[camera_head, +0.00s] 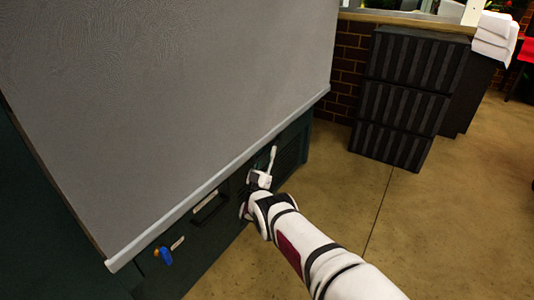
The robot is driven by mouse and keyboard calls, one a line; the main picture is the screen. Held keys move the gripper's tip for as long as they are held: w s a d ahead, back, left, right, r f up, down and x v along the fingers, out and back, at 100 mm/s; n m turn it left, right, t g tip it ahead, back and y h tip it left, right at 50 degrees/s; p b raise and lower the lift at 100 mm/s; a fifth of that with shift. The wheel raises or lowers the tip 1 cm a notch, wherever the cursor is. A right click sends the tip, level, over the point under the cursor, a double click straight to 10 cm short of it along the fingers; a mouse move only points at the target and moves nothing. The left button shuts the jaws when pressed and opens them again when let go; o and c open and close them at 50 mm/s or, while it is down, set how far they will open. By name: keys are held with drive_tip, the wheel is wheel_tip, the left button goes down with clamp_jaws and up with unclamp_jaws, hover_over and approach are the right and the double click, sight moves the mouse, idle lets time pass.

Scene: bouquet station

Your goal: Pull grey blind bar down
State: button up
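The grey blind (170,90) hangs over the front of a dark green cabinet. Its pale grey bar (190,203) runs along the lower edge, slanting from lower left to upper right. My gripper (272,157) is at the end of my white arm, just below and in front of the right half of the bar. Its fingers are small and seen from behind, so I cannot tell whether they are open or touch the bar.
The dark green cabinet front (222,222) shows below the bar, with a dark handle slot and a blue and yellow knob (164,256). Stacked black crates (408,95) stand at the right by a brick wall (348,60). White towels (495,35) lie behind them. The tan floor is clear at right.

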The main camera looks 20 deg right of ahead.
drive_tip(key=v, duration=1.2)
